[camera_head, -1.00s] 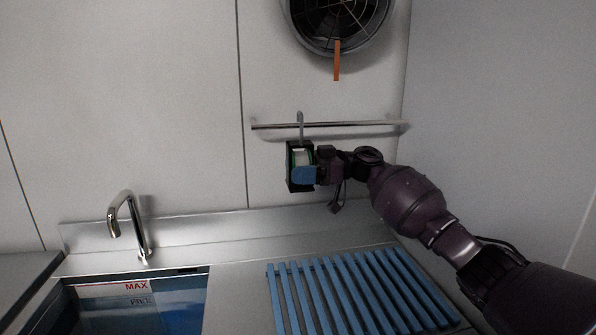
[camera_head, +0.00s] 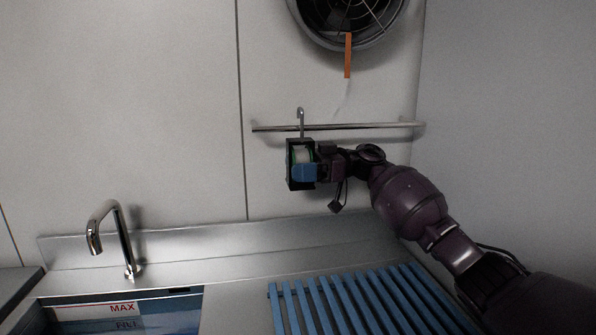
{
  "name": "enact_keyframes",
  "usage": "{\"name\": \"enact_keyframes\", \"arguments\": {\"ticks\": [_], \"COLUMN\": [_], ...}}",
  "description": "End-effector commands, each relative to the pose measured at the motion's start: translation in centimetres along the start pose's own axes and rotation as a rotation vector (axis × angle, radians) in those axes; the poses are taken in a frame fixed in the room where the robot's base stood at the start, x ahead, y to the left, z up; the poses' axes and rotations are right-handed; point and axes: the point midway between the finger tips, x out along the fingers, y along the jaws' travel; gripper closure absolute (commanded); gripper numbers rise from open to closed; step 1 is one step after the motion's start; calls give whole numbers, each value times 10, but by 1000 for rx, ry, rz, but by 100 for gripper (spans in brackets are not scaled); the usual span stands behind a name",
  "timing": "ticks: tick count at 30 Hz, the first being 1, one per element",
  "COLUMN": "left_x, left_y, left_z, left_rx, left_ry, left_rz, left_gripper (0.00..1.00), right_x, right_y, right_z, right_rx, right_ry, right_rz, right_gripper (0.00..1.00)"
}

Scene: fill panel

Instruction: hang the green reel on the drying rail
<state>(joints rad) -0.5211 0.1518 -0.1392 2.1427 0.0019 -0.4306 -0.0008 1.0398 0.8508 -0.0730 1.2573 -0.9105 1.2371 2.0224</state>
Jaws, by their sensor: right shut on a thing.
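The drying rail (camera_head: 365,126) is a thin metal bar along the back wall. The hook crosses in front of the bar in the picture; I cannot tell whether it touches. My right gripper (camera_head: 304,172) is shut on the reel from the right, its blue finger covering the lower front. My left gripper is not in view.
A round fan (camera_head: 350,18) with an orange strip (camera_head: 348,55) is above the rail. A curved tap (camera_head: 123,240) stands by the sink (camera_head: 170,308) at lower left. A blue slatted rack (camera_head: 345,305) lies on the counter below my right arm. A wall closes the right side.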

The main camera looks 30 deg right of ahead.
Motion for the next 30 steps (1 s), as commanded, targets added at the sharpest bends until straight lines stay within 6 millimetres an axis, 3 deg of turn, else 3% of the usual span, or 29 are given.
{"name": "enact_keyframes", "arguments": {"ticks": [4,9,18,29,30], "left_x": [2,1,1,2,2], "left_y": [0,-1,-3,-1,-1], "left_z": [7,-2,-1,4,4], "left_rx": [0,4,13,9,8], "left_ry": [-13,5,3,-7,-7], "left_rz": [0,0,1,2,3], "left_gripper": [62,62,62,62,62], "right_x": [1,1,1,1,1], "right_y": [4,3,2,2,2], "right_z": [3,9,21,23,23], "right_rx": [2,0,0,-1,-1], "right_ry": [1,1,1,2,2], "right_rz": [0,1,1,1,1], "right_gripper": [54,54,54,54,19]}}
